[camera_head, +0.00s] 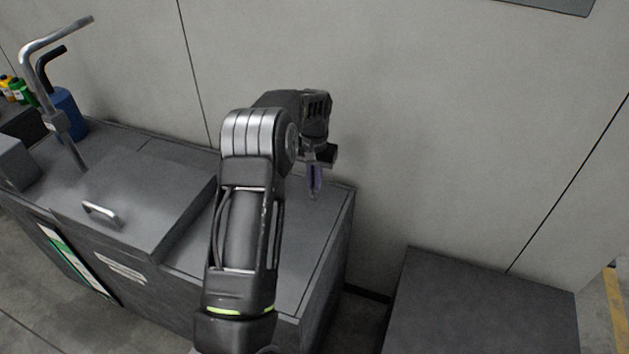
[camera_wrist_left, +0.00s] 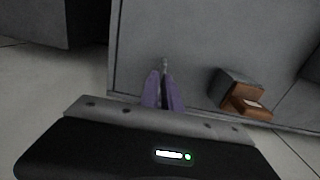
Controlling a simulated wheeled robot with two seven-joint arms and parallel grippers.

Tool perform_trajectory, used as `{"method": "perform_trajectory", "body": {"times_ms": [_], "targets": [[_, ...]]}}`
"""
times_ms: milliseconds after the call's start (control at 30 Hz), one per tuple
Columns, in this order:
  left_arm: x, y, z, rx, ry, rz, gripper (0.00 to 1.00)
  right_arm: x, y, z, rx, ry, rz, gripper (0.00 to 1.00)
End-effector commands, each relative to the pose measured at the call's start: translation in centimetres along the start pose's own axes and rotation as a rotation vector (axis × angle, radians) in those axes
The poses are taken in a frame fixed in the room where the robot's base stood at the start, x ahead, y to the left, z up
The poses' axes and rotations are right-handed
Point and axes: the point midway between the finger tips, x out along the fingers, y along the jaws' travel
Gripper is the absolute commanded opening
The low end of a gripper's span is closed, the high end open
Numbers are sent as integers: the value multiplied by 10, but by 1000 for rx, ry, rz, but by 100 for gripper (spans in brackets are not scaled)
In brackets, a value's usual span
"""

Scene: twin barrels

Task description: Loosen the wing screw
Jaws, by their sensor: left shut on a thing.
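My left gripper (camera_head: 315,182) hangs over the right end of the grey cabinet top, its purple fingers pointing down. In the left wrist view, the purple fingers (camera_wrist_left: 163,90) are close together, shut on a small thin grey piece (camera_wrist_left: 164,65) at their tips. It looks like the wing screw, but its wings cannot be made out. My left arm hides part of the cabinet top in the head view. My right gripper is not in view.
The grey cabinet (camera_head: 290,285) has a lid with a handle (camera_head: 101,212) at the left. A bent metal pipe (camera_head: 68,140) and a blue container (camera_head: 66,110) stand behind it. A brown-and-grey block (camera_wrist_left: 245,95) shows right of the fingers. A lower dark box (camera_head: 480,305) stands at right.

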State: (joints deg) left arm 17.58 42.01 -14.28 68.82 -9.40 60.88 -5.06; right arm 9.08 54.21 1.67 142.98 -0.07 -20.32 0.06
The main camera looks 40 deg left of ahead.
Motion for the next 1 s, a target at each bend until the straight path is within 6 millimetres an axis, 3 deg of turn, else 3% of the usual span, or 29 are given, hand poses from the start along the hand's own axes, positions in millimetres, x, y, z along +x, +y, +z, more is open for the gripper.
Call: {"method": "perform_trajectory", "body": {"times_ms": [33, 67, 300, 667, 1000], "targets": [[1, 0, 1, -1, -3, 1, 0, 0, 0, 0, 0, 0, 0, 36], [1, 0, 1, -1, -3, 1, 9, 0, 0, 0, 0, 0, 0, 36], [1, 0, 0, 0, -2, 0, 29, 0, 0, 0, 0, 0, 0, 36], [-4, 0, 0, 1, 0, 0, 29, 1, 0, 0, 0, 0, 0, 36], [-53, 0, 0, 1, 2, 0, 29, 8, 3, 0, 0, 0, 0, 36]]}}
